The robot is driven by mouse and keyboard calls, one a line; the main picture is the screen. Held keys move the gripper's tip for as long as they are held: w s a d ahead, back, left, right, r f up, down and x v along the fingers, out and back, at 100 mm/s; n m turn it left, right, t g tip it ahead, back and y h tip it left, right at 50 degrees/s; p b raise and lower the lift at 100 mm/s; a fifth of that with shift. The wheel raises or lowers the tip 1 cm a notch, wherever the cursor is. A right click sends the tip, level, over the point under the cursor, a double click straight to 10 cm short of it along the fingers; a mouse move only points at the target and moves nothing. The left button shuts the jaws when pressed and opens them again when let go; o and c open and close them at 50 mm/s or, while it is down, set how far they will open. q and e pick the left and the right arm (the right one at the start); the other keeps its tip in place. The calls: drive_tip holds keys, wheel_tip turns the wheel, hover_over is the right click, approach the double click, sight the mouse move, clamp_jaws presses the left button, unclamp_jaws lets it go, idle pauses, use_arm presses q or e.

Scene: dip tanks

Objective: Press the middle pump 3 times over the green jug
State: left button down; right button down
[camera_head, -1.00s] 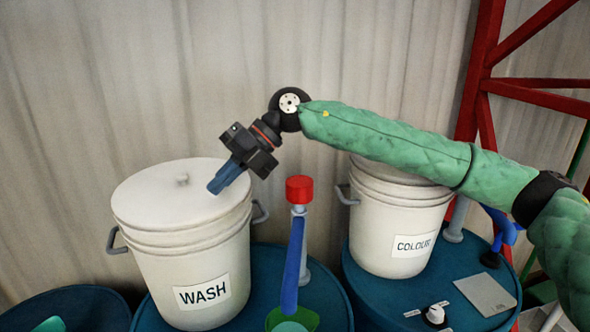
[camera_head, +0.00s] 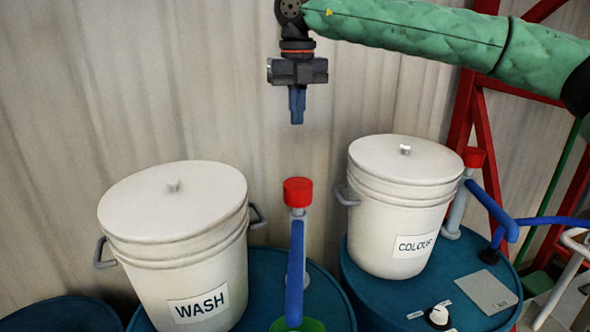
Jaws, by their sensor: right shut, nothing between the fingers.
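A pump with a red cap (camera_head: 298,191), a grey stem and a blue spout (camera_head: 294,270) stands on a blue drum between the two white buckets. Part of a green vessel (camera_head: 298,325), which may be the green jug, shows under the spout at the bottom edge; the rest is cut off. My right gripper (camera_head: 297,118) points straight down with blue fingers shut and empty. In the picture it is right above the red cap, with a clear gap. A second red-capped pump (camera_head: 474,157) stands behind the COLOUR bucket. My left gripper is not in view.
The lidded WASH bucket (camera_head: 205,262) stands left of the pump and the lidded COLOUR bucket (camera_head: 392,235) right of it. A white knob (camera_head: 438,316) and a grey plate (camera_head: 485,290) are on the right drum. A red frame (camera_head: 484,130) rises at the right.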

sight(298, 183)
drive_tip(key=shift+w+d+r, duration=0.1)
drive_tip(key=shift+d+r, duration=0.05)
drive_tip(key=shift+d, duration=0.05)
